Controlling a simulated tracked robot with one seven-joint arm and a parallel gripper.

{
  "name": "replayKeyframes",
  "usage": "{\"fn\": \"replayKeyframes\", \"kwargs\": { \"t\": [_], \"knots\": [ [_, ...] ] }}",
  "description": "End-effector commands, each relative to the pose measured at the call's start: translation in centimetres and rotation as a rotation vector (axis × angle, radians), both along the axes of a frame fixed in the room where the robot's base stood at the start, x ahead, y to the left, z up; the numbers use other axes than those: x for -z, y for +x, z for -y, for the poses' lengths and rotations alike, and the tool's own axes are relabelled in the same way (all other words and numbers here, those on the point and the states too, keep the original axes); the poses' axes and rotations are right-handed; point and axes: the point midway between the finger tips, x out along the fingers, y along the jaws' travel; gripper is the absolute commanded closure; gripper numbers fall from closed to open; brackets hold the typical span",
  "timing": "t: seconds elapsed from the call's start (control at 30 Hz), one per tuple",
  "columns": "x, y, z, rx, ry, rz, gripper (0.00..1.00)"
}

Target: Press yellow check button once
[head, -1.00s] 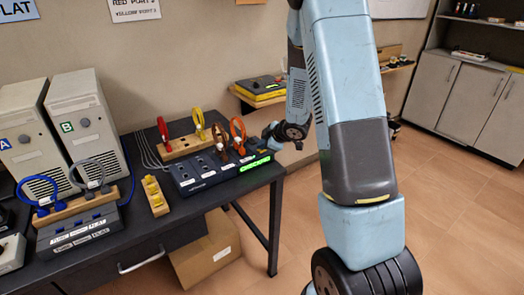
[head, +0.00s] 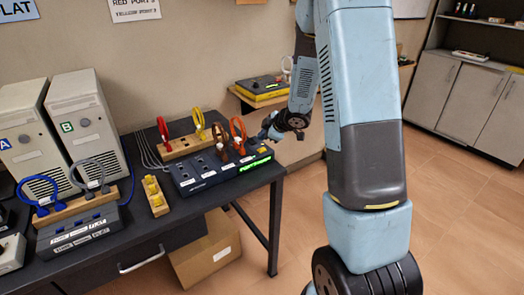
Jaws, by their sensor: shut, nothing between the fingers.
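A dark panel (head: 190,183) with several ports and a lit green display (head: 254,164) lies near the right end of the black table. A small yellowish spot (head: 262,150) shows at its right end. It may be the yellow check button, but it is too small to be sure. My gripper (head: 260,137) is shut and empty, just above and behind that end of the panel. I cannot tell whether its fingertips touch anything. Red (head: 163,130), yellow (head: 199,123) and orange (head: 237,134) looped cables stand at the panel and the wooden rack behind it.
Two beige towers (head: 80,125) and another dark unit (head: 78,232) with blue and grey loops stand at left. A yellow-and-black case (head: 262,90) rests on a wall shelf behind. A cardboard box (head: 207,252) sits under the table.

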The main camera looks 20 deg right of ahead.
Motion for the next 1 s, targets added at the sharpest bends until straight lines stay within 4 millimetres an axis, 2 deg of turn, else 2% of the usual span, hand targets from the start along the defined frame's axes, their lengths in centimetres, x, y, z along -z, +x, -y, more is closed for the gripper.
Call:
{"fn": "replayKeyframes", "kwargs": {
  "t": [0.3, 1.0],
  "knots": [
    [-2.2, 0.0, 0.0, -0.001, 0.000, 0.001, 1.00],
    [-2.5, 0.0, 0.1, 0.005, -0.001, 0.002, 1.00]
  ]
}}
